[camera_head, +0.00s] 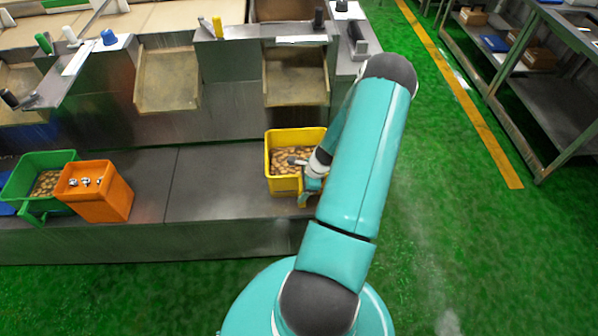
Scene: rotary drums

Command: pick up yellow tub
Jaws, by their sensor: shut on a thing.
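The yellow tub (283,184) stands upright on the grey metal ledge, near the right end of its visible part. It is filled with brownish, rounded pieces. My gripper (304,178) is at the right front side of the tub and is shut on its wall. My teal arm hides the tub's right side and part of the gripper. The tub appears to rest on the ledge; I cannot tell if there is a gap under it.
An orange tub (104,204) and a green tub (24,188) stand on the ledge (215,190) at the left. Metal chutes (168,80) rise behind it. The ledge between the orange and yellow tubs is clear. Metal shelving (545,85) stands at the right beyond a yellow floor line (470,105).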

